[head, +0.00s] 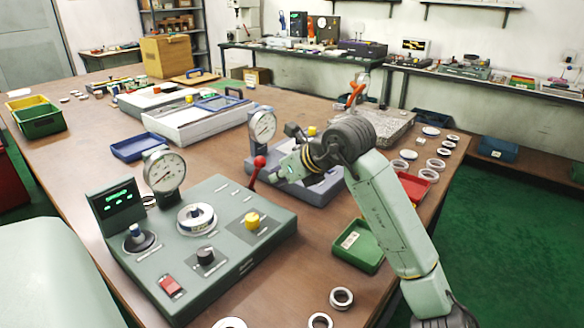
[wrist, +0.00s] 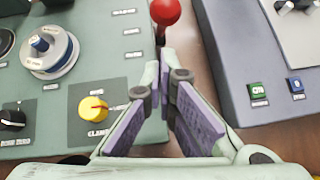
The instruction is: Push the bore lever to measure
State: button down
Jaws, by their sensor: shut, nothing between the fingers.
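The lever with a red ball knob (head: 259,162) stands tilted at the back right of the green-grey gauge machine (head: 262,246). I take it to be the bore lever. My gripper (head: 281,176) is just right of the knob in the head view. In the wrist view my gripper (wrist: 165,62) has its fingertips together and empty, and the red knob (wrist: 165,11) shows just beyond them. I cannot tell whether they touch. The machine carries a round dial gauge (head: 164,172), a ring on its spindle (head: 197,218), a yellow clamp knob (head: 252,220) and a lit green display (head: 119,197).
A second grey machine with a dial gauge (head: 263,126) stands behind my gripper. It shows at the right of the wrist view (wrist: 240,60). A green bin (head: 358,252), a red tray (head: 413,188) and several loose rings (head: 341,298) lie to the right and front.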

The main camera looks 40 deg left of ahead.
aim_at(259, 163)
jog(key=shift+a+r+p, duration=0.15)
jog(key=shift+a+p, duration=0.15)
jog(key=shift+a, duration=0.9)
jog(key=shift+r, duration=0.1)
jog(key=shift+a+r, duration=0.2)
jog(key=shift+a, duration=0.15)
jog(key=shift+a+r, duration=0.3)
jog(key=shift+a, duration=0.05)
jog(key=shift+s+a+r, duration=0.15)
jog(key=shift+a+r, duration=0.25)
jog(key=shift+a, duration=0.15)
jog(key=s+a+r, duration=0.1)
jog(key=a, duration=0.9)
jog(key=shift+a+r, duration=0.2)
jog(key=shift+r, duration=0.2)
